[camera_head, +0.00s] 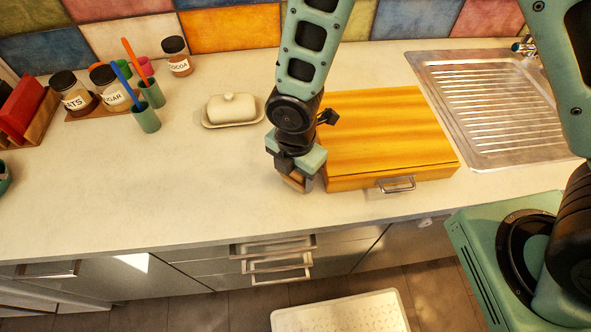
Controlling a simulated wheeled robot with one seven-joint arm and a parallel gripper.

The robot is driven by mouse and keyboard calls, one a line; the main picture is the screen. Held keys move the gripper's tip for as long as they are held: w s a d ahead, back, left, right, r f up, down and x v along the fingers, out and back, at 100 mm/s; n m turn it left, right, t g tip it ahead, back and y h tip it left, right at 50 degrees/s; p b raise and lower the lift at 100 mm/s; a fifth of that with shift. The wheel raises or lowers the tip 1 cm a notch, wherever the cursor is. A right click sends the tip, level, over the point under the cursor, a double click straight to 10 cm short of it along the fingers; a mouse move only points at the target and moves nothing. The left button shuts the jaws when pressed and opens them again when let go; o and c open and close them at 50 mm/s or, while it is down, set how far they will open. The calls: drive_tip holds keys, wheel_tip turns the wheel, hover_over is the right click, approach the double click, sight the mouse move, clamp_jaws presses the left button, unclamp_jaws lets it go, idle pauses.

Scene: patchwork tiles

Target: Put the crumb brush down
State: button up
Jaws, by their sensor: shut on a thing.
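My gripper (298,174) is low over the counter, just left of the wooden box's front left corner. It is shut on a small brown wooden thing, which I take to be the crumb brush (296,183). Only a small part of the brush shows below the fingers; my gripper and wrist hide the rest. The brush is at or just above the counter top (190,190); I cannot tell whether it touches.
A wooden box (385,135) with a metal handle is close on the right, before a steel drainer (495,100). A covered butter dish (232,109) stands behind left. Jars (72,92) and green cups (145,118) are farther left. The front left counter is clear.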

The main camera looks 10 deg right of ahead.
drive_tip(key=shift+f, duration=0.15)
drive_tip(key=o, duration=0.5)
drive_tip(key=shift+c, duration=0.2)
drive_tip(key=o, duration=0.4)
wheel_tip(320, 180, up, 12)
drive_tip(key=b, duration=0.1)
drive_tip(key=s+d+r+m, duration=0.2)
drive_tip(key=s+m, duration=0.1)
drive_tip(key=m, duration=0.3)
drive_tip(key=s+d+r+m, duration=0.3)
drive_tip(key=s+m, duration=0.1)
drive_tip(key=m, duration=0.2)
drive_tip(key=s+d+r+m, duration=0.3)
drive_tip(key=s+m, duration=0.1)
drive_tip(key=m, duration=0.3)
drive_tip(key=shift+s+d+r+y, duration=0.1)
drive_tip(key=shift+s+r+y, duration=0.1)
drive_tip(key=shift+y, duration=0.1)
